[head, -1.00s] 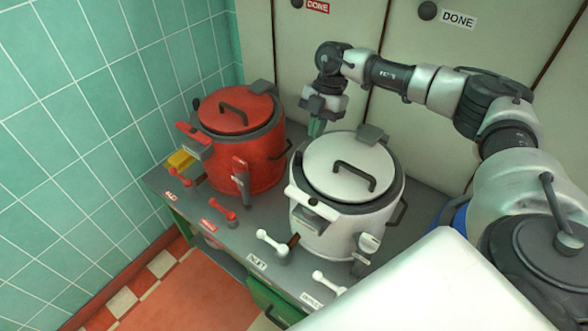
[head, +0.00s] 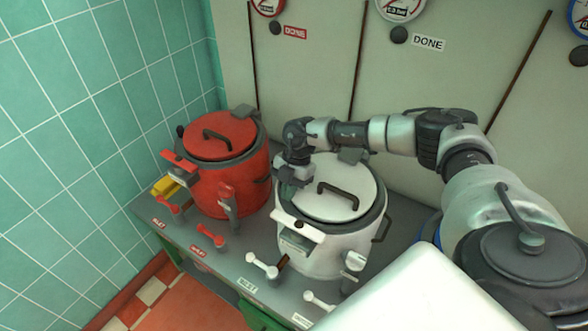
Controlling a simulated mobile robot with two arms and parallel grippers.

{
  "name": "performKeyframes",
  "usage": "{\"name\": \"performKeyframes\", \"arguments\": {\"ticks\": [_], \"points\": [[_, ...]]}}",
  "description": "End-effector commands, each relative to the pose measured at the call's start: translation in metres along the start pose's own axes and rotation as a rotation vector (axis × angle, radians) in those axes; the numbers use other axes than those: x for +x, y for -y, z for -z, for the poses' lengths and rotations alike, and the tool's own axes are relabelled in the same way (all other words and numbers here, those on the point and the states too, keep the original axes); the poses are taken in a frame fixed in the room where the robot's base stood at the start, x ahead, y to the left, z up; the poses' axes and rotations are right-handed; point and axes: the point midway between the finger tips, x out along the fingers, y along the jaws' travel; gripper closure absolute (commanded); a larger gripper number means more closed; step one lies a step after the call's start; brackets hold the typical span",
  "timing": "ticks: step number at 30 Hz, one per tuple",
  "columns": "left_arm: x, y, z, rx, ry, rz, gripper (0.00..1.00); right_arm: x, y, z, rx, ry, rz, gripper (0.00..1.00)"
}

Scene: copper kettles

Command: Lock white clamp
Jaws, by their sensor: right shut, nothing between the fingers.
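The white kettle (head: 330,238) stands on the grey counter with its white lid (head: 345,190) on and a dark handle on top. The white clamp (head: 297,228) is on the kettle's front-left rim, its white bar lying across a grey bracket. My right gripper (head: 289,197) is above the left edge of the white lid, behind the clamp and apart from it. It points down, is shut and holds nothing; whether it touches the kettle cannot be told. My left gripper is not in view.
A red kettle (head: 219,170) with its own clamp stands to the left. Red and white valve levers (head: 262,265) line the counter's front (head: 215,262). A yellow block (head: 164,186) sits by the tiled wall. Gauges and round dark buttons (head: 399,35) are on the back panel.

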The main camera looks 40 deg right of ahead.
Motion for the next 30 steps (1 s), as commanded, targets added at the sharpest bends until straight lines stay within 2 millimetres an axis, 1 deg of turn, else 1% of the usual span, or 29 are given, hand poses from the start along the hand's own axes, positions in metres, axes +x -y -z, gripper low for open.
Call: {"name": "performKeyframes", "arguments": {"ticks": [1, 7, 20, 30], "points": [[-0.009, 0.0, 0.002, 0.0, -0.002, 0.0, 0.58, -0.003, -0.001, 0.01, -0.005, -0.001, 0.0, 1.0], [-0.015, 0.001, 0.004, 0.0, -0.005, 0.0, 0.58, 0.006, -0.001, 0.025, -0.002, 0.0, -0.002, 1.0], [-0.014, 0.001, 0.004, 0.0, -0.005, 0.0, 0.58, 0.008, -0.001, 0.027, -0.002, 0.0, -0.001, 1.0], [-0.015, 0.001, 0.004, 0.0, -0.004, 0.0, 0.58, 0.01, -0.003, 0.031, -0.056, 0.0, 0.02, 1.0]]}}
